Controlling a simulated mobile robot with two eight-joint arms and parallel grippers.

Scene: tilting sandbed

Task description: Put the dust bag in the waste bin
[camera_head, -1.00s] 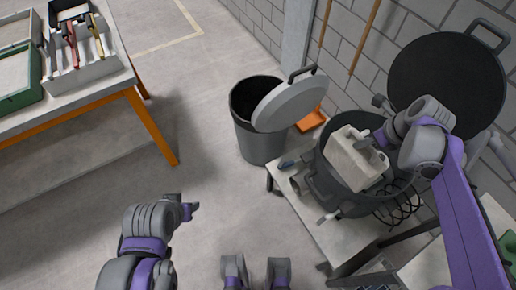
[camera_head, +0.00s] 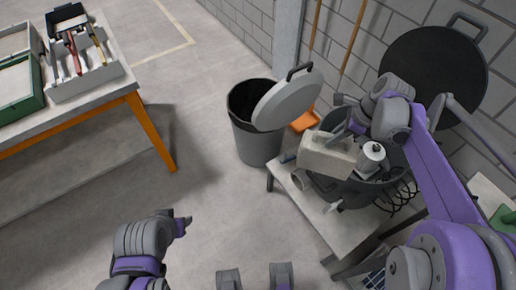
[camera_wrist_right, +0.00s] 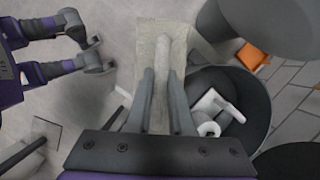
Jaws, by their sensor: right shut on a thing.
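The beige, boxy dust bag (camera_head: 328,158) hangs from my right gripper (camera_head: 348,128), tilted, over the left rim of the open dark drum (camera_head: 365,187). In the right wrist view the right gripper (camera_wrist_right: 160,88) is shut on the raised ridge of the dust bag (camera_wrist_right: 185,40). The grey waste bin (camera_head: 256,142) stands on the floor left of the bag, apart from it. Its round lid (camera_head: 289,100) leans over the right part of its mouth; the left part is open and dark. My left gripper (camera_head: 183,222) is low, over bare floor, its jaw opening unclear.
A white cylindrical part (camera_head: 372,156) sits in the drum, whose black lid (camera_head: 432,75) stands open behind. The drum is on a low table (camera_head: 325,225). An orange dustpan (camera_head: 304,121) lies by the wall. A workbench (camera_head: 120,85) with a tool tray is at left.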

